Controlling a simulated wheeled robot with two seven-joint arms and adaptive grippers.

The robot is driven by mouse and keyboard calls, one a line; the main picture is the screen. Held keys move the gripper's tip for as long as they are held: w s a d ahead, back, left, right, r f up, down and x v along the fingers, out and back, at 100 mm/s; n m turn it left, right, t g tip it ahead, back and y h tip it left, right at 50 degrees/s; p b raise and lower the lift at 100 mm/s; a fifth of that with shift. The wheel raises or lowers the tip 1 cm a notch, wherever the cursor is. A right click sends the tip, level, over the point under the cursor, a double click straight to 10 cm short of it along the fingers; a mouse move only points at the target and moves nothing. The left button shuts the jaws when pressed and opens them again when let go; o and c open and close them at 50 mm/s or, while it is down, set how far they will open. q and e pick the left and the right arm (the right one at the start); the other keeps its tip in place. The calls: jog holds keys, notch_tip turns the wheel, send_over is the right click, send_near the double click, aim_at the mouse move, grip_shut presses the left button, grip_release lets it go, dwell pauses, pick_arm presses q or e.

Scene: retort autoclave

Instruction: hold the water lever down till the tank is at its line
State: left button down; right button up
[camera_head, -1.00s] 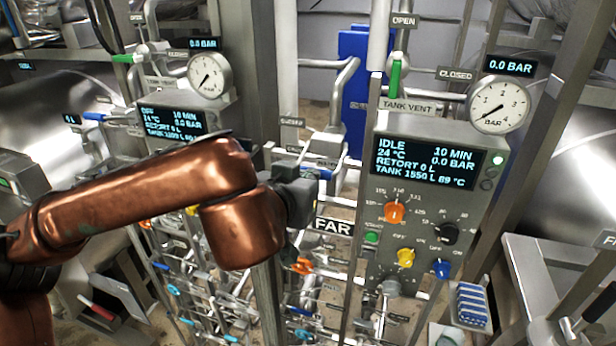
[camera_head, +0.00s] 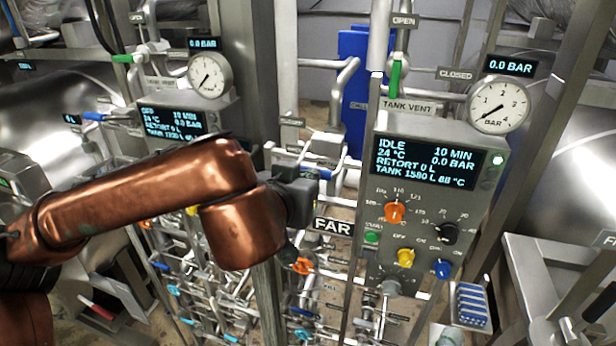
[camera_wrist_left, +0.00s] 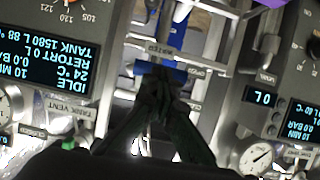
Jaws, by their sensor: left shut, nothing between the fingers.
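The blue water lever (camera_wrist_left: 160,71) shows in the left wrist view under a small water label (camera_wrist_left: 152,47). My left gripper (camera_wrist_left: 158,88) is shut with nothing between its fingers, and its tips overlap the lever in that view; I cannot tell how firmly they touch. In the head view the lever's blue end (camera_head: 323,173) shows just right of my gripper body (camera_head: 290,199), and the fingertips are hidden. The near control panel's display (camera_head: 430,163) reads idle, retort 0 L, tank 1580 L, 88 °C. My right gripper is not in view.
A round gauge (camera_head: 498,104) stands at the panel's top right. A green tank vent handle (camera_head: 396,75) is above the display. A second panel display (camera_head: 173,122) is behind my arm. Pipes and several small valves crowd the space below my gripper.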

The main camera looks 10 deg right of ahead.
pick_arm(q)
jog(key=shift+w+a, duration=0.1)
jog(key=s+a+r, duration=0.4)
jog(key=s+r, duration=0.3)
jog(key=s, duration=0.3)
jog(key=shift+a+r, duration=0.2)
jog(key=shift+r, duration=0.1)
jog(key=shift+w, duration=0.1)
